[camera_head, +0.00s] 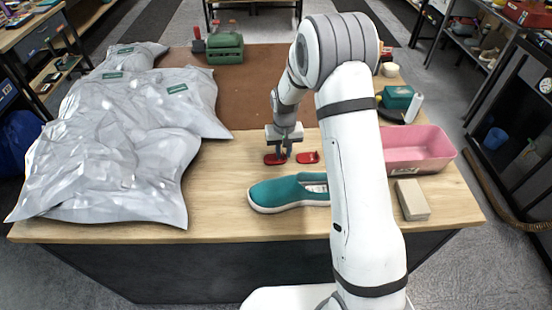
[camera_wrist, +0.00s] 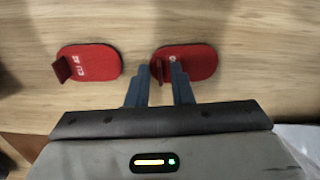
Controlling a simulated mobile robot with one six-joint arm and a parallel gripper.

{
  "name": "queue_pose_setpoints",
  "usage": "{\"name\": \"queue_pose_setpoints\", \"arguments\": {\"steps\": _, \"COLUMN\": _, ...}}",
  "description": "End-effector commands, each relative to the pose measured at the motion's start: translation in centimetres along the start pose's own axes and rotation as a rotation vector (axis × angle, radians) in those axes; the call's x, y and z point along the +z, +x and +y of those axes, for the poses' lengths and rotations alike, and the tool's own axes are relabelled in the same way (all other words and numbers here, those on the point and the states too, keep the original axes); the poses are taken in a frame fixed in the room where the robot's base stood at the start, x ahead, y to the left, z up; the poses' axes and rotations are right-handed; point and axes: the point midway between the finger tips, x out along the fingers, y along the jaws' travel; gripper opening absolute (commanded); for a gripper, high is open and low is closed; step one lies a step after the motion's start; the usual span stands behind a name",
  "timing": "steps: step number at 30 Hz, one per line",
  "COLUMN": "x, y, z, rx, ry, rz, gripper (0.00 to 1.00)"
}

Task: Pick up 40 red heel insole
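Two red heel insoles lie on the wooden table, each with a small upright tab. My gripper (camera_head: 282,156) points down over the left one (camera_head: 270,159) in the head view; the other insole (camera_head: 307,157) is just to its right. In the wrist view, my gripper's blue-grey fingers (camera_wrist: 161,66) are apart, with the tab of one insole (camera_wrist: 203,62) between them; whether they touch it is unclear. The other insole (camera_wrist: 95,62) lies clear to the left, with white print too blurred to read surely. The print under my gripper is mostly hidden.
A teal shoe (camera_head: 280,193) lies in front of the insoles, partly behind my arm. A pink bin (camera_head: 430,150) and beige block (camera_head: 411,199) are at right. Silvery bags (camera_head: 120,140) cover the left side. A brown mat (camera_head: 255,90) lies behind.

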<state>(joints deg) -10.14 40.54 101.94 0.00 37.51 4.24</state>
Motion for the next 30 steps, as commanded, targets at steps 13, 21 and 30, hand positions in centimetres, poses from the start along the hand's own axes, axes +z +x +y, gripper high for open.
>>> {"name": "queue_pose_setpoints", "arguments": {"steps": 13, "x": 0.0, "y": 0.0, "z": 0.0, "rx": 0.0, "ry": 0.0, "rz": 0.0, "gripper": 0.0}}
{"name": "queue_pose_setpoints", "arguments": {"steps": 21, "x": 0.0, "y": -0.2, "z": 0.0, "rx": 0.0, "ry": 0.0, "rz": 0.001, "gripper": 0.0}}
{"name": "queue_pose_setpoints", "arguments": {"steps": 30, "x": -0.1, "y": -4.8, "z": 0.0, "rx": -0.001, "ry": 0.0, "rz": 0.006, "gripper": 0.0}}
